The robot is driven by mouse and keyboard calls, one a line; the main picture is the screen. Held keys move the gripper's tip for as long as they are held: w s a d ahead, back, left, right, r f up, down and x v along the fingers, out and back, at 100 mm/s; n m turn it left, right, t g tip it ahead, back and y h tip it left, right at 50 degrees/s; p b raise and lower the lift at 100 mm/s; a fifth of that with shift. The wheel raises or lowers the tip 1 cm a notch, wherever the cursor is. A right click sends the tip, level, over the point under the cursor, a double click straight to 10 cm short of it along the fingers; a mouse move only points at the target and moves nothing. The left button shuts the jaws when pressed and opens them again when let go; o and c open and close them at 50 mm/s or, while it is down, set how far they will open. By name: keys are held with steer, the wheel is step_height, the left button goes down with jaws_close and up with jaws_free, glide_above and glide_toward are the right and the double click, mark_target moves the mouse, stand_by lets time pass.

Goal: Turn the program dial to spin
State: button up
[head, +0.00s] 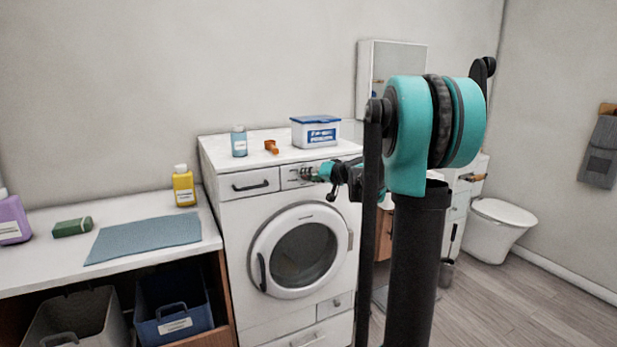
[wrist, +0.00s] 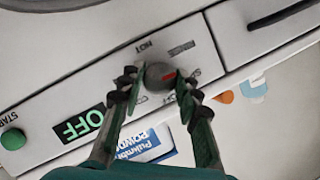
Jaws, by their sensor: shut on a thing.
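The washing machine (head: 233,220) stands against the wall in the head view. In the wrist view the round grey program dial (wrist: 157,77) sits on the machine's panel, and the panel appears upside down. A red mark on the dial points right and slightly up in that view. Printed labels surround the dial; HOT is readable above it, and the others are partly hidden or blurred. My gripper (wrist: 161,92) is shut on the dial, one finger on each side. In the head view my gripper (head: 314,174) reaches the panel, and the dial is largely hidden.
A green OFF display (wrist: 79,123) and a round green START button (wrist: 13,139) are left of the dial. The drawer handle (head: 250,186) is beside the panel. A detergent box (head: 315,136), a blue bottle (head: 239,143) and an orange item (head: 271,147) stand on top.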

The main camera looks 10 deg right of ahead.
steer(key=m+y, duration=0.2)
steer(key=m, duration=0.1)
steer(key=shift+d+m, duration=0.1)
steer(key=shift+m, duration=0.3)
steer(key=shift+t, duration=0.3)
steer(key=o, duration=1.2)
steer(key=shift+c, duration=0.2)
steer(key=v, duration=1.2)
steer(key=shift+y, duration=0.3)
steer(key=shift+w+d+f, duration=0.1)
steer(key=shift+f, duration=0.05)
